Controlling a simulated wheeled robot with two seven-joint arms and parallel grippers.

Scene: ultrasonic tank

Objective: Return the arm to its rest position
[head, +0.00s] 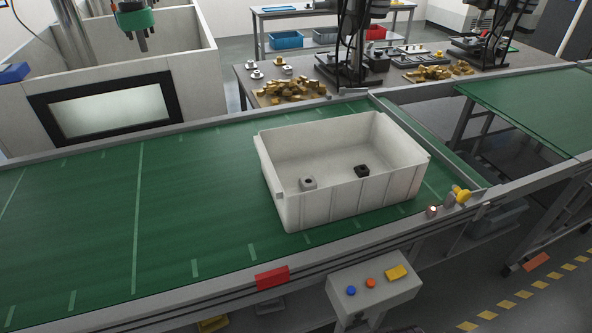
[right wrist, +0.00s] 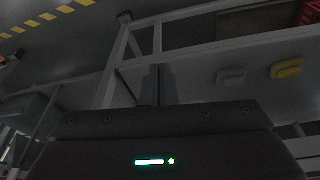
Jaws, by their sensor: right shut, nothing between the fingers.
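My right gripper (right wrist: 158,70) shows only in the right wrist view. Its dark fingers are together with nothing between them. The dark gripper body with a green status light fills the bottom of that view. Neither of my arms shows in the head view, and my left gripper is in neither view. In the head view a white open bin (head: 352,192) stands on the green conveyor belt (head: 85,220).
A control box (head: 372,290) with several buttons is fixed to the conveyor's front. A walled tank (head: 190,90) with a window stands behind the belt at left. A bench behind holds brass-coloured parts (head: 288,90). In the right wrist view, pale frame bars (right wrist: 225,45) stand beyond the fingers.

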